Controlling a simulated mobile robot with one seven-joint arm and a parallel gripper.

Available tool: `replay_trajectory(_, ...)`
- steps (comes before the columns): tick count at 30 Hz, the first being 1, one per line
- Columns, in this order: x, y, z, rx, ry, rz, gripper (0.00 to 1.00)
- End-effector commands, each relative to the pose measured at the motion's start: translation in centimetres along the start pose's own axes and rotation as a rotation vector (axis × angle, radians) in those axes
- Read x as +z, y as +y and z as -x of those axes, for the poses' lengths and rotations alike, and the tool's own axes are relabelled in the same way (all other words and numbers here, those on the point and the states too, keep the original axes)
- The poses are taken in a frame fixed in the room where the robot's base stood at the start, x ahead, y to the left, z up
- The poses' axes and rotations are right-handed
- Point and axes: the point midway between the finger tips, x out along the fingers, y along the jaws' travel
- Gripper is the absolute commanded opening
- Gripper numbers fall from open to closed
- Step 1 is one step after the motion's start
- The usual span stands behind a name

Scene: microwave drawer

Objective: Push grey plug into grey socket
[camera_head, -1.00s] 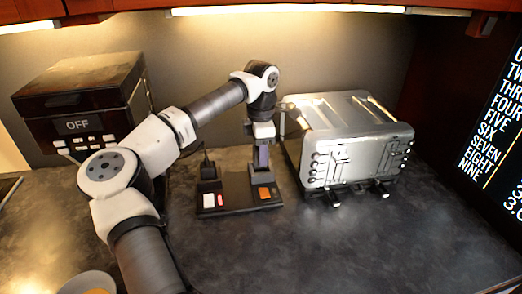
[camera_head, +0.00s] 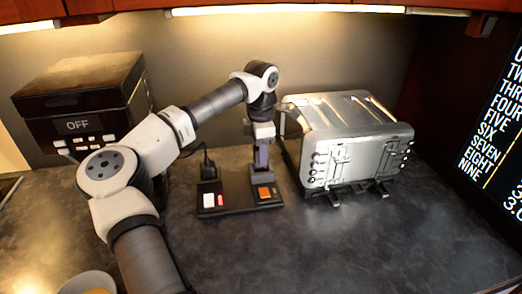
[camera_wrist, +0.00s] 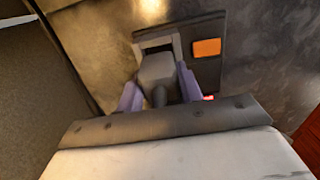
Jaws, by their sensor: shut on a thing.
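My gripper (camera_head: 261,158) points down over the right part of a black base plate (camera_head: 233,208). In the wrist view, its two purple fingers (camera_wrist: 157,92) are shut on the grey plug (camera_wrist: 157,70), one on each side. The grey socket (camera_wrist: 140,47) shows as a square frame just beyond the plug, with part of its dark opening visible. The socket also shows in the head view (camera_head: 262,180), right below the fingers. The plug's far end overlaps the socket in the wrist view; I cannot tell whether it has entered it.
An orange patch (camera_head: 265,193) lies in front of the socket on the plate. A black plug with a cable (camera_head: 207,170) stands at the plate's left. A silver toaster (camera_head: 345,145) stands close on the right. A dark appliance (camera_head: 85,105) reads OFF.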

Motion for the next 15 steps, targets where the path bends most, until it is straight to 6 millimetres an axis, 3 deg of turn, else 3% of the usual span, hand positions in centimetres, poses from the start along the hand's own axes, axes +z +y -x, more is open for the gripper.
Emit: replay_trajectory(15, 0.0, 0.0, -1.3, 0.0, 0.0, 0.0, 0.13)
